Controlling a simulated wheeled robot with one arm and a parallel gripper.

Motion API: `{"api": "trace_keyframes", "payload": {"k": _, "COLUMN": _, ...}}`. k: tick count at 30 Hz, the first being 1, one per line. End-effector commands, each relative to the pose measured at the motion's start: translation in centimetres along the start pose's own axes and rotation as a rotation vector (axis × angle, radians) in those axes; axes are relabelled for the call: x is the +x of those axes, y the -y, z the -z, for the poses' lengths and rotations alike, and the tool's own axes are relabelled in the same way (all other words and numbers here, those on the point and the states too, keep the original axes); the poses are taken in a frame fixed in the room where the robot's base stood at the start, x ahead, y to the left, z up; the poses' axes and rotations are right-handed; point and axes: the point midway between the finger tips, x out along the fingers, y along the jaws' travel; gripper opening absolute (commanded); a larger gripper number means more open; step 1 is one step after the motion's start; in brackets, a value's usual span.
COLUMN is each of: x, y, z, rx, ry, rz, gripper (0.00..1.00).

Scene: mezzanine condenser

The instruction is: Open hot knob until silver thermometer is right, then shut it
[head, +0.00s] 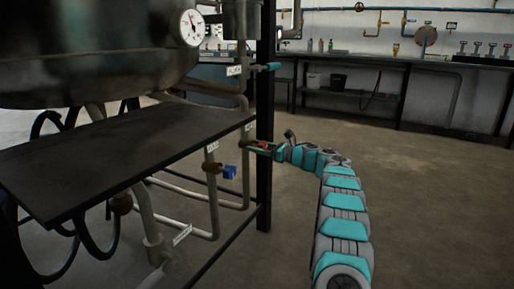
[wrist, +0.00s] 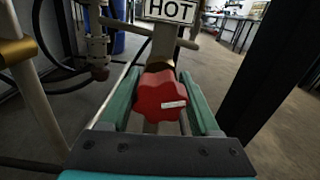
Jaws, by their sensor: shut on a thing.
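The hot knob (wrist: 163,96) is red and lobed, with a small white strip on its face. It sits on a pipe under a white sign (wrist: 171,11) reading HOT in the wrist view. My gripper (wrist: 164,100) has its green fingers on both sides of the knob and is shut on it. In the head view my gripper (head: 262,148) reaches the red knob (head: 263,145) beside the dark post. A round dial thermometer (head: 191,27) with a white face is on the tank at the upper left. Its reading is too small to tell.
A blue knob (head: 229,172) is on a nearby pipe, left of and below my gripper. A dark shelf (head: 120,160) juts out at left. A dark post (head: 265,100) stands close by. The floor (head: 420,190) at right is open.

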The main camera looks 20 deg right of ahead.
Motion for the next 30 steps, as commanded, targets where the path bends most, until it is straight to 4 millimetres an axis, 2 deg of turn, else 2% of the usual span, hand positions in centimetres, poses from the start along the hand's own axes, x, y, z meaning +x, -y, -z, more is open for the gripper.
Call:
{"api": "trace_keyframes", "payload": {"k": 8, "x": -0.01, "y": 0.02, "z": -0.05, "rx": 0.012, "ry": 0.000, "rz": 0.001, "gripper": 0.07}}
{"api": "trace_keyframes", "payload": {"k": 14, "x": 0.00, "y": 0.02, "z": -0.14, "rx": 0.083, "ry": 0.000, "rz": 0.001, "gripper": 0.07}}
{"api": "trace_keyframes", "payload": {"k": 30, "x": -0.02, "y": 0.06, "z": -0.37, "rx": 0.547, "ry": 0.000, "rz": 0.001, "gripper": 0.07}}
